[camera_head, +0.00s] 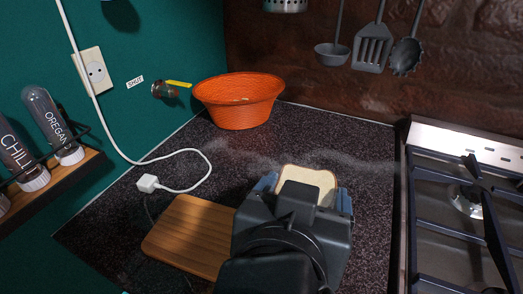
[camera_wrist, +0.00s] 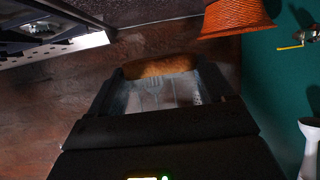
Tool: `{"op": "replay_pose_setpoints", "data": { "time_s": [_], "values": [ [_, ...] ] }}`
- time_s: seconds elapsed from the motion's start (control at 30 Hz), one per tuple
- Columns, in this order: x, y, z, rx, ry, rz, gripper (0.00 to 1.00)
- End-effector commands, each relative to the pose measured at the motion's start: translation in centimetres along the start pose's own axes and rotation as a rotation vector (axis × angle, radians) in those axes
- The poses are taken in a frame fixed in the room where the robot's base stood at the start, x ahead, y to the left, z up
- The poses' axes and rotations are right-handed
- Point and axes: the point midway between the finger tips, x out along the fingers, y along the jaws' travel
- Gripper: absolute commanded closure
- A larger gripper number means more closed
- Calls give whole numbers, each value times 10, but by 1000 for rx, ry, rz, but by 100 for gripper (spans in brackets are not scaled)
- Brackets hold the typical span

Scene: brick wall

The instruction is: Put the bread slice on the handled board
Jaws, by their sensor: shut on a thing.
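The bread slice (camera_head: 309,178), pale with a brown crust, is between the fingers of my gripper (camera_head: 305,191), which is shut on it. In the wrist view, the brown crust of the bread slice (camera_wrist: 160,65) shows between the fingertips of my gripper (camera_wrist: 160,80). My gripper hides the slice's lower part, and I cannot tell how high it is above the counter. The wooden handled board (camera_head: 188,236) lies on the counter to the left of my gripper. Its right part is hidden behind my gripper, and I cannot see its handle.
An orange basket (camera_head: 238,102) stands at the back of the dark counter (camera_head: 345,145). A white cable plug (camera_head: 149,184) lies behind the board. A gas stove (camera_head: 430,220) is on the right. A spice rack (camera_head: 48,188) is on the left wall. Utensils (camera_head: 372,48) hang at the back.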

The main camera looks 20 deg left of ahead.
Motion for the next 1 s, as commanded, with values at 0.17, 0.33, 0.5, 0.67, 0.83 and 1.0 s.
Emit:
{"op": "replay_pose_setpoints", "data": {
  "time_s": [0.17, 0.33, 0.5, 0.67, 0.83, 1.0],
  "values": [
    [-4, -27, 22, -5, -1, -2, 52],
    [-9, -60, 48, -6, -1, -2, 52],
    [-14, -88, 68, -3, 1, -1, 52],
    [-16, -100, 79, -2, 1, 1, 52],
    [-13, -102, 88, -2, 0, 3, 52],
    [-4, -101, 110, -4, -2, 2, 52]
  ]
}}
